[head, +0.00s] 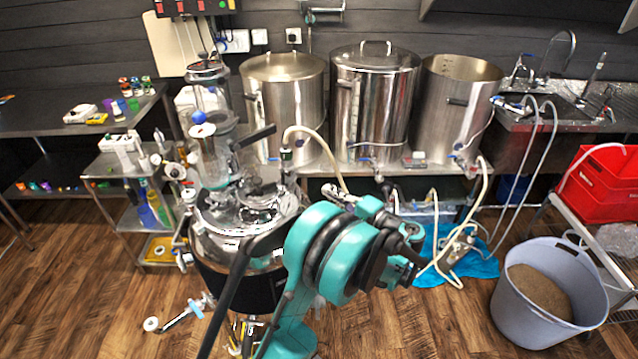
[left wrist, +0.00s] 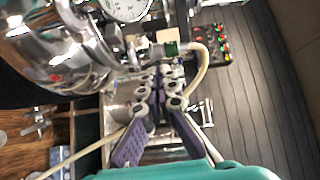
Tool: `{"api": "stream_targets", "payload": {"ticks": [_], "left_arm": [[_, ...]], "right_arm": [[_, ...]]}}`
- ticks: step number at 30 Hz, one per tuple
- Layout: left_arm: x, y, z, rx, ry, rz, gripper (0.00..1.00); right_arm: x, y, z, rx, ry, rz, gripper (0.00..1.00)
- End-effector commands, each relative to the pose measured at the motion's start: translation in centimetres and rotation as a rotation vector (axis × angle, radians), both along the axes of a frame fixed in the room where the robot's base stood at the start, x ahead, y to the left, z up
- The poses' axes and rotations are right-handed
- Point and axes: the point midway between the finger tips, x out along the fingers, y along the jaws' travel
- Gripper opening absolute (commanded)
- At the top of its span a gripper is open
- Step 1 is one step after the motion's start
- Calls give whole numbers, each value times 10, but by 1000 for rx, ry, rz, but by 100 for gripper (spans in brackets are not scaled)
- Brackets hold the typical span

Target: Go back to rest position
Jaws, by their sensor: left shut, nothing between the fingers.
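My left arm, teal and black, rises from the bottom centre of the head view. The gripper stands in front of the steel kettles, to the right of the shiny steel vessel (head: 235,222). The vessel's rounded steel side (left wrist: 45,48) is at the upper left of the left wrist view. My right gripper is not in view.
Three large steel kettles (head: 375,100) stand on a bench behind. A hose (head: 325,150) curves near my arm. A grey bucket of grain (head: 507,310) and a red crate (head: 607,190) are at right. A small steel cart (head: 112,165) is at left. Wooden floor lies open at lower left.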

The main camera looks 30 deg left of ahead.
Motion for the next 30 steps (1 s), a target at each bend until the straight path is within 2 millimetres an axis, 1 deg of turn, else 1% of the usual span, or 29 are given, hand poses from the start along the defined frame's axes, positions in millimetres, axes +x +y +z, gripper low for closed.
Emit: {"api": "stream_targets", "payload": {"ticks": [3,7,11,14,16,20,23,26,30], "left_arm": [[-2,-10,0,0,0,0,0],[-3,-12,0,0,0,1,0],[-5,-11,1,-14,2,-2,0],[-12,-6,4,-78,14,-17,0],[-21,-1,7,-158,27,-36,0],[-49,1,7,-362,41,-86,0],[-75,-6,3,-526,37,-126,0],[-105,-18,-2,-689,20,-163,0],[-148,-44,-11,-915,-27,-211,0]], "right_arm": [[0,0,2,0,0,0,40],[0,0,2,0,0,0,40],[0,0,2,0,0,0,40],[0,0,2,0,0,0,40],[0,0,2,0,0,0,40],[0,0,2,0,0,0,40],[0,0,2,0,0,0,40],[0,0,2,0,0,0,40],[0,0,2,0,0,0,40]]}}
